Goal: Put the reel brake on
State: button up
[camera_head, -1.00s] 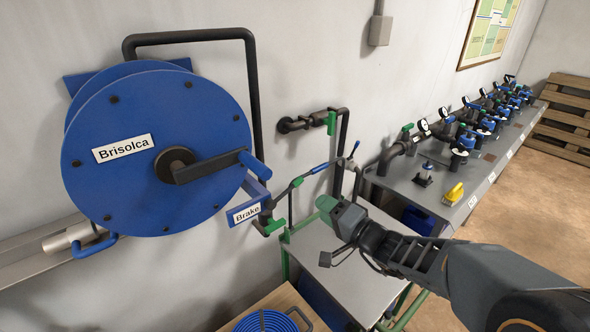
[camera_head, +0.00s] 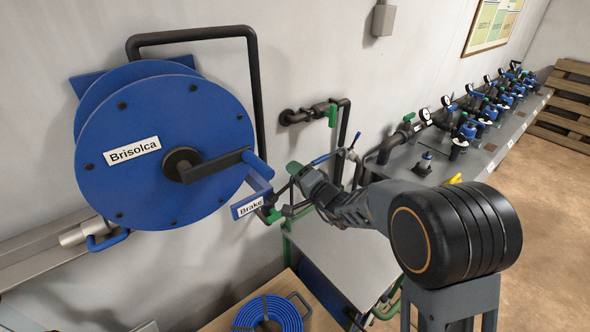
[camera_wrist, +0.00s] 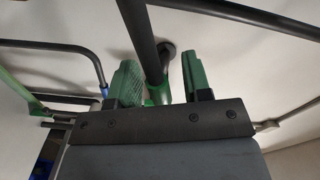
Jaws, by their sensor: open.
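The blue hose reel (camera_head: 150,190), marked "Brisolca", hangs on the wall at the left with a dark crank arm. A blue bracket with a "Brake" label (camera_head: 250,208) sits at its lower right. Dark and green lever parts (camera_head: 274,215) show beside the label, partly hidden by my gripper (camera_head: 297,174). My gripper is just right of them. In the wrist view the green fingers of my gripper (camera_wrist: 160,78) are apart. A dark bar (camera_wrist: 143,35) with a green part at its lower end lies between them. I cannot tell whether either finger touches it.
A wall pipe with a green-handled valve (camera_head: 332,115) is above my gripper. A thin blue-gripped lever (camera_head: 322,159) is close to its right. A grey bench (camera_head: 405,160) with valves and gauges runs right. A coiled blue hose (camera_head: 268,315) lies below.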

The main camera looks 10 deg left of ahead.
jog(key=shift+w+a, duration=0.2)
jog(key=shift+a, duration=0.05)
grip_shut()
dwell(0.4)
